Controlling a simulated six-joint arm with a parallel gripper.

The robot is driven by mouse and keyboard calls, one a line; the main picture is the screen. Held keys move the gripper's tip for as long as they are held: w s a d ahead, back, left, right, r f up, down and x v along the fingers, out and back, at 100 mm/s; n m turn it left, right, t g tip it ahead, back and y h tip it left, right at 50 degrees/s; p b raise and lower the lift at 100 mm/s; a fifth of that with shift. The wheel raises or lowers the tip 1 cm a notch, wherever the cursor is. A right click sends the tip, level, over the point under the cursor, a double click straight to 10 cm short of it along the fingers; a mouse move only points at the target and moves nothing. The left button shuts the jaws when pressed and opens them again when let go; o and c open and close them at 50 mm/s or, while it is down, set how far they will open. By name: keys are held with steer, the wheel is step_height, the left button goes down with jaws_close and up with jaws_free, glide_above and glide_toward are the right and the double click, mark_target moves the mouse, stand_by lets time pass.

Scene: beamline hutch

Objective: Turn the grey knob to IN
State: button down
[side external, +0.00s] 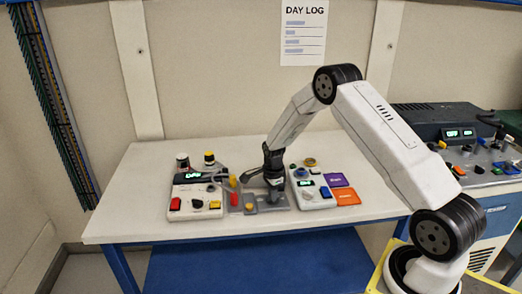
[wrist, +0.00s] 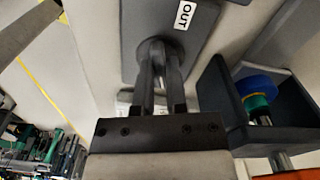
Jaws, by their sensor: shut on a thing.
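My gripper (wrist: 158,75) points down onto a dark grey plate (wrist: 133,50) in the wrist view. Its two fingers are shut on the grey knob (wrist: 152,45), of which only a rounded part shows around the fingertips. A white label (wrist: 183,16) reading OUT is on the plate, above and to the right of the knob. No IN label is in sight. In the side view my gripper (side external: 273,184) is low over a grey plate (side external: 272,204) at mid-table, and it hides the knob there. Which way the knob points cannot be told.
A control box (side external: 194,208) with a red button stands close left of my gripper. Another white box (side external: 315,198) stands close right, beside purple (side external: 337,180) and orange (side external: 346,196) cards. The table's front strip (side external: 200,232) is clear. A dark console (side external: 435,118) stands far right.

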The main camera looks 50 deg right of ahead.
steer(key=shift+m, duration=0.4)
steer(key=c, duration=0.7)
jaws_free()
steer(key=shift+o, duration=0.2)
steer(key=shift+r, duration=0.1)
steer(key=shift+r, duration=3.85)
